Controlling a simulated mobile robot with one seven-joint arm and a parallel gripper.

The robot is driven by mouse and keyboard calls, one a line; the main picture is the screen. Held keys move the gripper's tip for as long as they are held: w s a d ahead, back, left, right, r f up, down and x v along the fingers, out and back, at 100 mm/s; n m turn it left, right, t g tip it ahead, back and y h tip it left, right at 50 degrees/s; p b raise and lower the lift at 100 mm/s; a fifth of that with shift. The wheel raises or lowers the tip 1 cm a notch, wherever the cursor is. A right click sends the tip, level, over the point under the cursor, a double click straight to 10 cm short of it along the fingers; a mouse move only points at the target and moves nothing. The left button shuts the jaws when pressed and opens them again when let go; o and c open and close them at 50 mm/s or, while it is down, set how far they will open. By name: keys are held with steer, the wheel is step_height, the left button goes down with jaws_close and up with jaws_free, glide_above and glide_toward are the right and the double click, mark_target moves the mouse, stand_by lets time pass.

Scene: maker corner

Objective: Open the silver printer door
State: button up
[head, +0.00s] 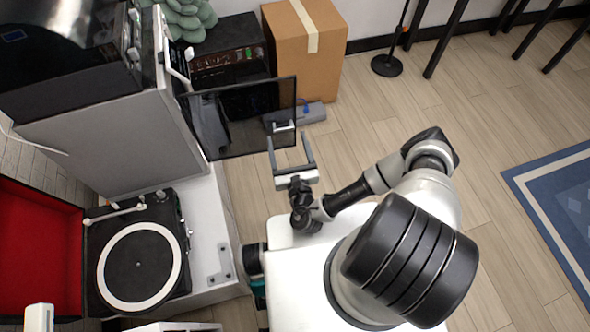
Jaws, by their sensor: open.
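The silver printer (115,140) is a tall grey box at the left. Its door (240,115), a dark see-through panel in a thin black frame, stands swung out from the printer's front, reaching to the right. A small pale handle (284,126) shows near the door's free, right edge. My gripper (288,140) is open, with its two fingers pointing toward that handle. The fingertips appear close to the handle, one to each side; I cannot tell whether they touch it. The printer's inside is mostly hidden.
A black machine (70,75) sits on the printer. A turntable (140,262) stands on the white cabinet (212,240) in front. A cardboard box (306,50) and a black box (228,65) stand behind the door.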

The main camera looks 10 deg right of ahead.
steer(key=s+d+b, duration=0.1)
steer(key=s+b, duration=0.3)
steer(key=s, duration=0.9)
steer(key=shift+s+b, duration=0.3)
steer(key=shift+b, duration=0.05)
